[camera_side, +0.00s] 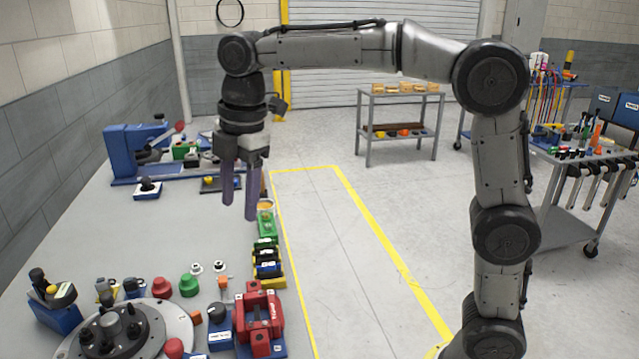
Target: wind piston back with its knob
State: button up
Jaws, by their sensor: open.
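My gripper (240,210) points down with its two purple fingers apart and nothing between them. It hangs above the grey bench, well behind and above the red caliper-like part (262,306) at the bench's front right. That red part stands upright in a blue fixture. A black knob (216,312) on a blue block sits just left of the red part, apart from my gripper. I cannot make out the piston itself, nor tell for certain whether this knob drives it.
A round grey fixture (178,322) with black posts stands front left. Red, green and orange small parts lie behind it. Coloured blocks (267,258) line the bench's right edge. A blue vise-like device (125,150) stands at the back left. The bench middle (150,235) is clear.

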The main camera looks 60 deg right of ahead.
jog(key=s+d+r+m+t, duration=0.2)
jog(key=s+d+m, duration=0.2)
jog(key=s, duration=0.7)
jog(key=shift+d+r+m, duration=0.3)
jog(key=shift+d, duration=0.75)
jog(key=shift+s, duration=0.1)
jog(key=s+d+f+m+t, duration=0.1)
jog(key=s+d+f+m, duration=0.2)
jog(key=s+f+m, duration=0.7)
jog(key=shift+s+f+m+t, duration=0.4)
jog(key=shift+s+m, duration=0.7)
jog(key=shift+s, duration=0.15)
